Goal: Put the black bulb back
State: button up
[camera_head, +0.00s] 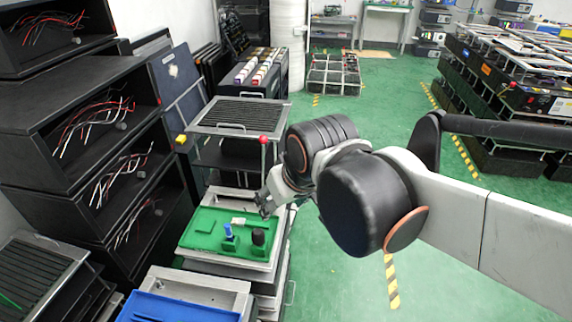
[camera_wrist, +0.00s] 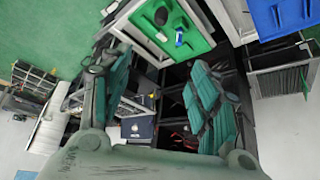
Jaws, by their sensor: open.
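The black bulb (camera_head: 258,237) stands on the right part of a green tray (camera_head: 203,241) in the head view. It also shows as a dark round shape in the wrist view (camera_wrist: 161,16), near the top. A blue-and-white piece (camera_head: 228,231) stands to its left on the same tray, with a small white piece (camera_head: 238,221) behind. My gripper (camera_head: 266,204) is beside the tray's far right corner, apart from the bulb. In the wrist view my gripper (camera_wrist: 158,85) has its two fingers spread wide, with nothing held between them.
A lever with a red knob (camera_head: 263,139) rises behind the tray, by a grey slatted rack (camera_head: 238,116). A blue tray (camera_head: 165,308) lies in front. Black shelves with loose wires (camera_head: 95,120) stand at the left. Open green floor (camera_head: 345,130) lies beyond my arm.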

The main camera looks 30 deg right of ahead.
jog(key=shift+s+t, duration=0.6)
jog(key=shift+s, duration=1.4)
